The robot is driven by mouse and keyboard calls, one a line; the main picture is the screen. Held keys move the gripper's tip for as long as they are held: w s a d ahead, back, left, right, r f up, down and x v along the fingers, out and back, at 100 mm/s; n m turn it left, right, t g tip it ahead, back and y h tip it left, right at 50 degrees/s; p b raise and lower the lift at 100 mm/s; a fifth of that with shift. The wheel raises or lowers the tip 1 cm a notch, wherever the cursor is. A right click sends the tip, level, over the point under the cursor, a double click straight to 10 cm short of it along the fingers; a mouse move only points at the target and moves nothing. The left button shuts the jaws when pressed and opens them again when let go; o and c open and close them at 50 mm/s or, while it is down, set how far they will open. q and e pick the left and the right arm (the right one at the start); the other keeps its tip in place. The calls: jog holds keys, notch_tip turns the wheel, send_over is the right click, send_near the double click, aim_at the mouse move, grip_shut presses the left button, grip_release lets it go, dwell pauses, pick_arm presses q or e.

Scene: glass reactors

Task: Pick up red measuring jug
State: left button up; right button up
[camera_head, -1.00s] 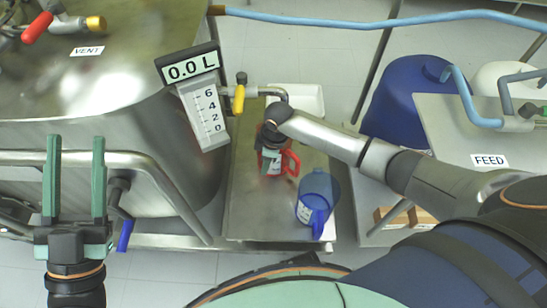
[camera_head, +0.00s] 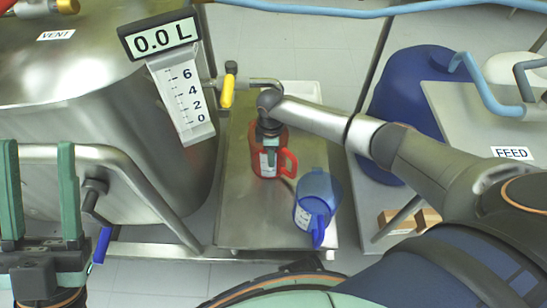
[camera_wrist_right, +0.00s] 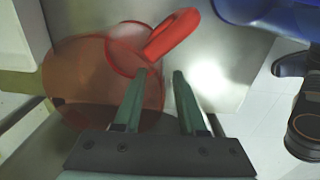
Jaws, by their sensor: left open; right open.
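The red measuring jug (camera_head: 283,163) stands upright on the steel platform, its handle toward the right. It is partly hidden by my right gripper (camera_head: 269,157). In the right wrist view, the jug's translucent red body (camera_wrist_right: 85,75) lies left of and under the left finger, and its red handle (camera_wrist_right: 172,36) is just ahead of the fingertips. My right gripper (camera_wrist_right: 160,75) is open there, with nothing seen held between its fingers. My left gripper (camera_head: 37,147) is open and empty at the far left, away from the jug.
A blue jug (camera_head: 318,190) stands beside the red one, to the lower right. The steel platform (camera_head: 250,220) has bare room in front. A yellow-handled outlet valve (camera_head: 228,88) and a level gauge (camera_head: 182,95) are at the left. A large blue container (camera_head: 410,95) is at the right.

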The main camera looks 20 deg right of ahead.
notch_tip(320, 180, down, 5)
jog(key=shift+s+r+b, duration=0.1)
jog(key=shift+b, duration=1.15)
jog(key=shift+r, duration=0.1)
jog(key=shift+c, duration=0.3)
grip_shut()
jog(key=shift+d, duration=0.1)
